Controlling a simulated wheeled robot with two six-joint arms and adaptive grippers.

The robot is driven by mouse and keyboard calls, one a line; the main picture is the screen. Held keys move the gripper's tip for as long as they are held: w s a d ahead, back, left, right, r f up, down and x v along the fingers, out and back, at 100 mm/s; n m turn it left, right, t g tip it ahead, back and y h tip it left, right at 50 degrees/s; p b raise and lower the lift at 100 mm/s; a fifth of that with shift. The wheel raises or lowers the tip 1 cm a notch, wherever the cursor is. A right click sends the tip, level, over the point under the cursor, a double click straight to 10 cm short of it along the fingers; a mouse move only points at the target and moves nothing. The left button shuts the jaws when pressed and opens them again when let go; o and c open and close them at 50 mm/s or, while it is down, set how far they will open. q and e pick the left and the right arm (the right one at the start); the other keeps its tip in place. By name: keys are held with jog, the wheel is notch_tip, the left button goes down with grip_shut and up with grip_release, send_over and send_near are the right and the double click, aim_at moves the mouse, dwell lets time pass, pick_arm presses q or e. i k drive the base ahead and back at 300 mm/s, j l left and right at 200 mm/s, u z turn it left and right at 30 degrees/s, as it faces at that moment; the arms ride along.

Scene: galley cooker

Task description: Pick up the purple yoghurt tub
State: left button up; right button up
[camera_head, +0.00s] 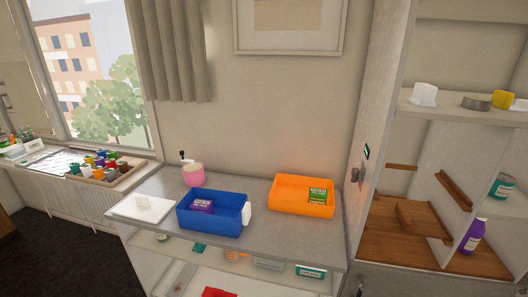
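A small purple block-shaped pack with white lettering (203,206) lies inside a blue bin (222,225) on the grey counter. I cannot tell whether it is the yoghurt tub; its lettering is too small to read. A purple bottle with a white label (472,237) stands in the cabinet at the right. No other purple tub can be made out clearly. Neither of my grippers is in view.
An orange bin (292,208) holds a green pack (317,195). A pink pump bottle (193,174) stands behind the blue bin, and a white board (125,209) lies left of it. Shelves below hold several items. A wooden tray (124,173) of colourful items sits by the window.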

aim_at(202, 206)
jog(key=i+j+u, duration=0.7)
jog(key=k+j, duration=0.05)
jog(key=j, duration=0.05)
